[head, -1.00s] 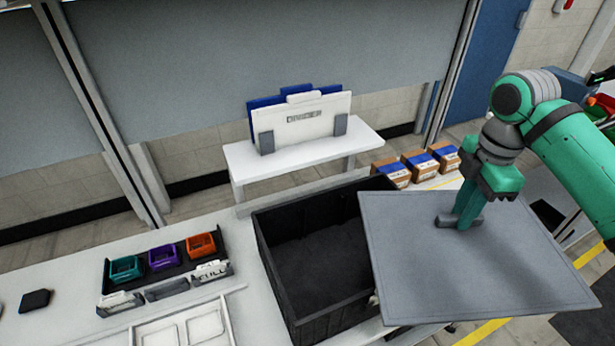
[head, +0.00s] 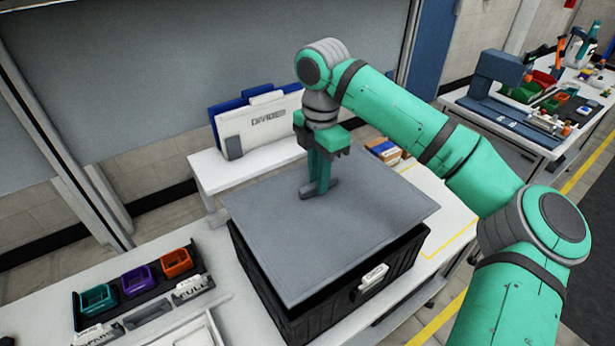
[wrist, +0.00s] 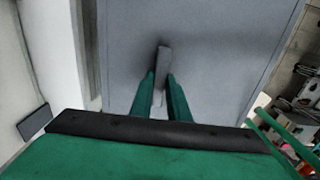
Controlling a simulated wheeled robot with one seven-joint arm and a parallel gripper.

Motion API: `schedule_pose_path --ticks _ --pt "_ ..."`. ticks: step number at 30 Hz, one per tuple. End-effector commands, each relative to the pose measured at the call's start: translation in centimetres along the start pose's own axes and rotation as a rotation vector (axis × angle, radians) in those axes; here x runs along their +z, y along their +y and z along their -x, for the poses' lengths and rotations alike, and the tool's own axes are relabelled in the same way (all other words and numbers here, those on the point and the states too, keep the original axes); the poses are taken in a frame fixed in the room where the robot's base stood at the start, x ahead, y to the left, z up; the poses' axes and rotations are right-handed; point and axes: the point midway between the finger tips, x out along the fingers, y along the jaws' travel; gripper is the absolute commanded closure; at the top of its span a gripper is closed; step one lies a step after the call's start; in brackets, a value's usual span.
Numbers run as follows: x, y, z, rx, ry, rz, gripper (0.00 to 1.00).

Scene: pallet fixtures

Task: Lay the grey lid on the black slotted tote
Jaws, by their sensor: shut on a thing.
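The grey lid (head: 345,230) is a flat panel with a small bar handle in its middle. My gripper (head: 318,190) is shut on that handle; the wrist view shows both green fingers (wrist: 160,95) on either side of the handle (wrist: 162,70). The lid is over the black slotted tote (head: 395,268) and hides its opening. The lid sits somewhat askew to the tote, with part of the tote's dark right rim showing past the lid's edge. I cannot tell whether the lid touches the rim all round. A white label (head: 373,277) is on the tote's front side.
A white stand (head: 225,170) with a divider board (head: 262,122) is behind the tote. Left of it, a black rack (head: 140,290) holds teal, purple and orange bins. Small cardboard boxes (head: 384,150) stand behind the tote, partly hidden by my arm.

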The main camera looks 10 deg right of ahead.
Motion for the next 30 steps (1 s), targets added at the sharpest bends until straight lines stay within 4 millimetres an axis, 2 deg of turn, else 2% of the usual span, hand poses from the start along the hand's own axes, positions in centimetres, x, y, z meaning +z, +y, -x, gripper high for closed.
schedule_pose_path --ticks 8,21,30 --pt "0.2 -0.1 -1.3 0.000 -0.001 -0.003 1.00" --pt "-0.1 0.0 -5.0 0.000 0.003 0.001 1.00" --pt "0.0 0.0 -6.1 0.001 0.001 0.001 1.00"
